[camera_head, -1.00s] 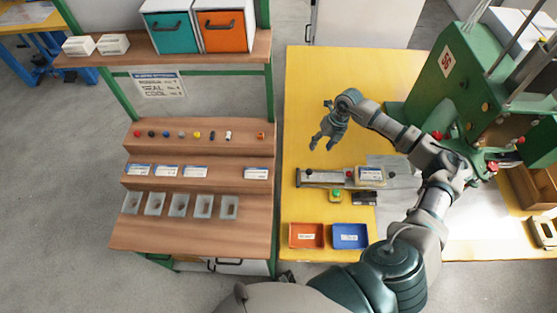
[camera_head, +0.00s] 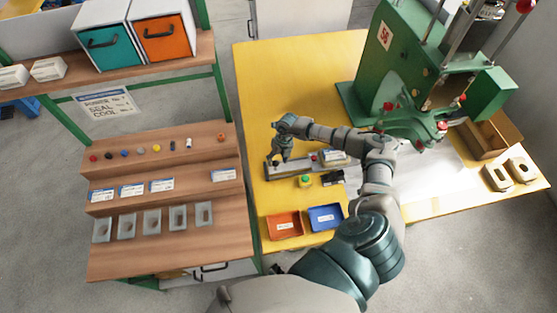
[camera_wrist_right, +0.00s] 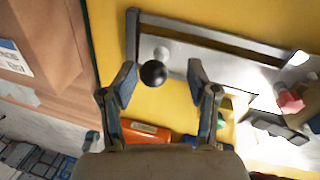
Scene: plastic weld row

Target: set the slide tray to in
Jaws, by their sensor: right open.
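The slide tray (camera_head: 300,166) is a long grey metal rail fixture on the yellow table, with a white label block near its right end. In the right wrist view its dark-edged rail (camera_wrist_right: 215,37) runs across the top. A round black knob (camera_wrist_right: 153,73) on a metal post stands at the rail's left end. My right gripper (camera_head: 281,157) is over this left end, pointing down. In the wrist view its open fingers (camera_wrist_right: 164,84) are on either side of the knob, with gaps visible; I cannot tell the height difference. My left gripper is not in view.
A green button box (camera_head: 305,181), an orange bin (camera_head: 285,226) and a blue bin (camera_head: 326,218) lie in front of the rail. A green machine (camera_head: 400,65) stands at the back right. A wooden shelf (camera_head: 160,180) is on the left. The yellow table behind the rail is clear.

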